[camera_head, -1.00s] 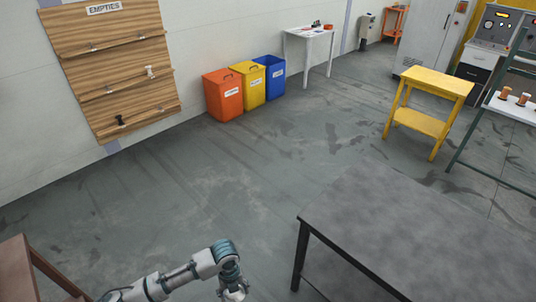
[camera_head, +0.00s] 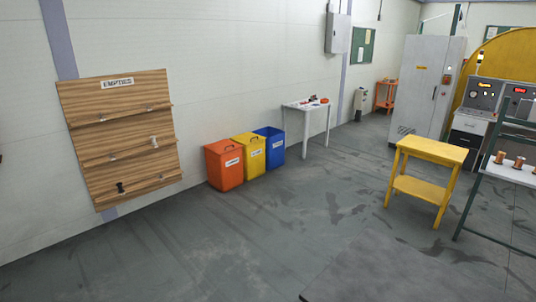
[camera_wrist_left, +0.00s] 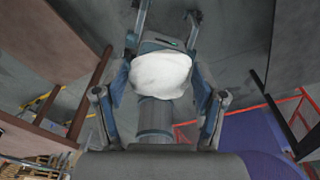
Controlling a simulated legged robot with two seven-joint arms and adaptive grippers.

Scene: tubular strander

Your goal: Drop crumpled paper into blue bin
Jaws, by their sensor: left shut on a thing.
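The blue bin (camera_head: 269,146) stands on the floor by the wall, right of a yellow bin (camera_head: 249,153) and an orange bin (camera_head: 224,165). It is some distance ahead of me. In the left wrist view my left gripper (camera_wrist_left: 162,75) is shut on a white, rounded lump, the crumpled paper (camera_wrist_left: 160,74). The paper sits between the fingers, in front of the palm. Neither gripper shows in the head view now. My right gripper is not in view.
A grey table (camera_head: 395,278) is close at the lower right. A white table (camera_head: 308,107) stands right of the bins and a yellow stand (camera_head: 432,152) farther right. A wooden EMPTIES rack (camera_head: 120,137) hangs at left. Open floor (camera_head: 220,240) lies before the bins.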

